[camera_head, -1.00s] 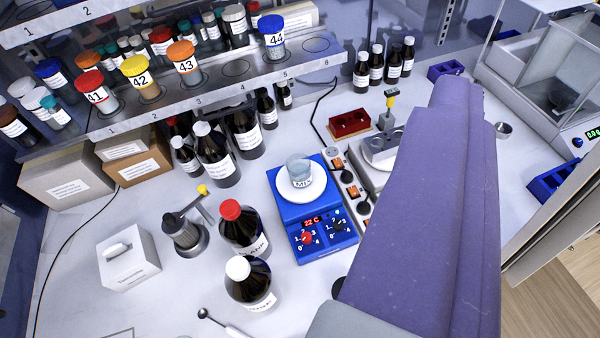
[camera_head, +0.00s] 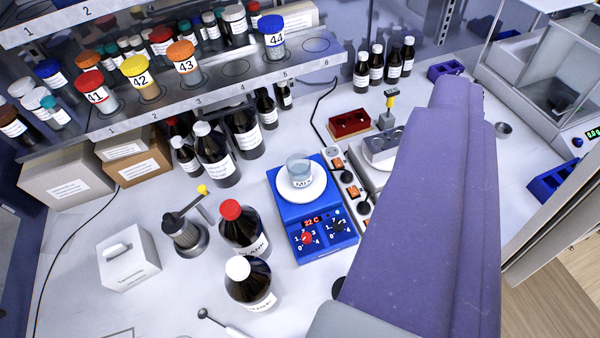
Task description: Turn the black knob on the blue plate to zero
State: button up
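The blue plate (camera_head: 284,213) is a hot plate with a round white top, standing in the middle of the bench. A small glass beaker (camera_head: 299,171) labelled "MIX" stands on its white top. Its front panel shows a red "22 C" display, a red knob (camera_head: 307,238) on the left and a black knob (camera_head: 339,226) on the right, with numbers around each. The black knob's exact setting is too small to read. A purple sleeve-like shape, likely covering my arm, fills the right of the view. My gripper's fingers do not show.
Brown bottles with a red cap (camera_head: 243,228) and a white cap (camera_head: 250,284) stand left of the plate. A power strip (camera_head: 348,179) runs along its right side. A numbered shelf (camera_head: 215,93) with jars is behind. Bare bench lies in front.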

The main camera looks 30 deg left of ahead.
aim_at(338, 225)
jog(key=u, duration=0.4)
jog(key=i+j+u, duration=0.15)
jog(key=j+u, duration=0.15)
jog(key=u, duration=0.15)
jog(key=i+j+u, duration=0.15)
jog(key=u, duration=0.35)
jog(key=j, duration=0.1)
